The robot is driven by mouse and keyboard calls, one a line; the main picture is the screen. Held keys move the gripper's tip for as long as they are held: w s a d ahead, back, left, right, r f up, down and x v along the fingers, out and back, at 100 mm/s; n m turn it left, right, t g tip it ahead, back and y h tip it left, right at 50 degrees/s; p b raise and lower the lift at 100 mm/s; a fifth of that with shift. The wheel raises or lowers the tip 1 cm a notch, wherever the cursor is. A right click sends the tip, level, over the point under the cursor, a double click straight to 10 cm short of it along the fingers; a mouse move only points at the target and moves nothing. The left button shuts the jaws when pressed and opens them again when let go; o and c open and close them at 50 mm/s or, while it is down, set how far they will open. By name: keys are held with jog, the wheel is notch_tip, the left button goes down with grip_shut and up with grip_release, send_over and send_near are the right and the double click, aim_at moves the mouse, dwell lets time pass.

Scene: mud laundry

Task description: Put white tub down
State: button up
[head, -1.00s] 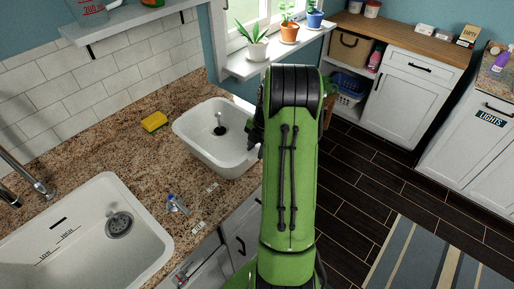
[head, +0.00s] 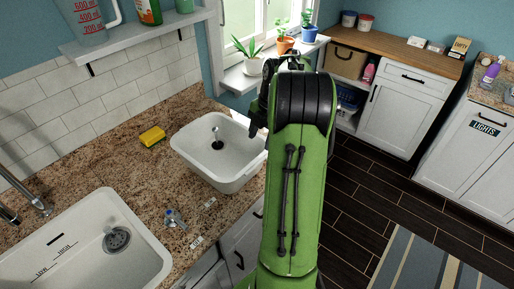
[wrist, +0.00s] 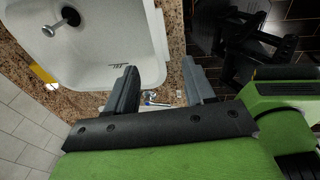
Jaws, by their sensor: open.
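The white tub (head: 191,152) stands upright on the speckled granite counter (head: 120,170), right of the sink. A small dark and pale knobbed piece (head: 217,140) shows inside it. My gripper (head: 261,108) is at the tub's right end in the head view, partly hidden by my green arm. In the wrist view my gripper (wrist: 160,84) is open, its two dark fingers apart with nothing clamped between them. The tub (wrist: 95,70) fills the upper left there, its near corner close to the left finger. Whether that finger touches it I cannot tell.
The white sink (head: 75,225) lies at lower left. A yellow sponge (head: 152,136) is left of the tub; a small blue-and-clear item (head: 174,218) lies in front of it. Potted plants stand on the windowsill (head: 245,75). Dark floor is open at right.

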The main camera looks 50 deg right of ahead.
jog(key=s+a+r+m+t+h, duration=0.1)
jog(key=a+r+m, duration=0.4)
jog(key=a, duration=0.6)
jog(key=s+a+r+m+t+h, duration=0.15)
jog(key=a+r+m, duration=0.35)
jog(key=a, duration=0.7)
jog(key=s+a+f+m+t+y, duration=0.1)
jog(key=s+a+m, duration=0.7)
jog(key=s, duration=0.4)
jog(key=shift+s+t, duration=0.15)
jog(key=shift+t, duration=0.1)
